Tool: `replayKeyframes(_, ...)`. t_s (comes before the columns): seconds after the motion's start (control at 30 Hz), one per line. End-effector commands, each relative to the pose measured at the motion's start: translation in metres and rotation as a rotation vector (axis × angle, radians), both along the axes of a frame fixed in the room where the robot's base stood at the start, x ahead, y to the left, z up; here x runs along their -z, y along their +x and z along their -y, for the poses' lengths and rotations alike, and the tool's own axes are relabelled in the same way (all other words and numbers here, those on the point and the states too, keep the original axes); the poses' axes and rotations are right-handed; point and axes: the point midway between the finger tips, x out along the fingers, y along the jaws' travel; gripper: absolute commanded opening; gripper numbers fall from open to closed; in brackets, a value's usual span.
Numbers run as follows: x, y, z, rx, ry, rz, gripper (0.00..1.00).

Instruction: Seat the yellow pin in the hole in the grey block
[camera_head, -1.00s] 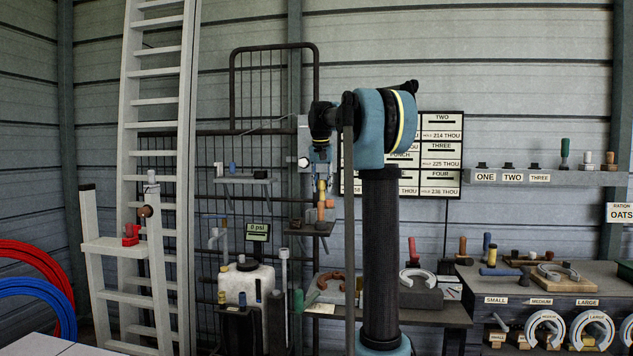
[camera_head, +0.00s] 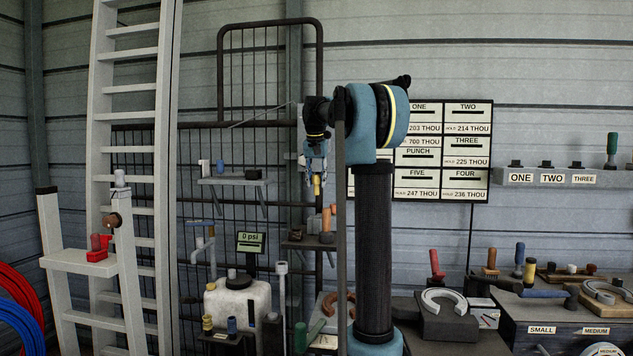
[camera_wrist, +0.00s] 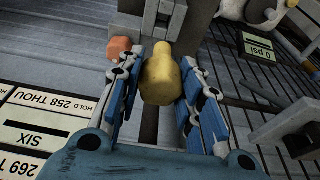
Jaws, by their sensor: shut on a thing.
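The yellow pin (camera_head: 317,185) is held upright in my gripper (camera_head: 317,172), above a small wall shelf. A grey blocky piece (camera_wrist: 128,22) lies beyond the pin in the wrist view.
The small shelf (camera_head: 296,245) bears orange pegs (camera_head: 326,220) close under my gripper. A white jug (camera_head: 240,302) stands below left. A bench with a horseshoe (camera_head: 445,300) on a dark block is at lower right. A ladder (camera_head: 125,130) leans at left.

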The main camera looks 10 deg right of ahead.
Motion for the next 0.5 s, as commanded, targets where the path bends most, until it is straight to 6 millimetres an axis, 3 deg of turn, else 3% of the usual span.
replayKeyframes(0.5, 0.0019, -0.0004, 0.0086, 0.010, 0.000, 0.000, 0.00)
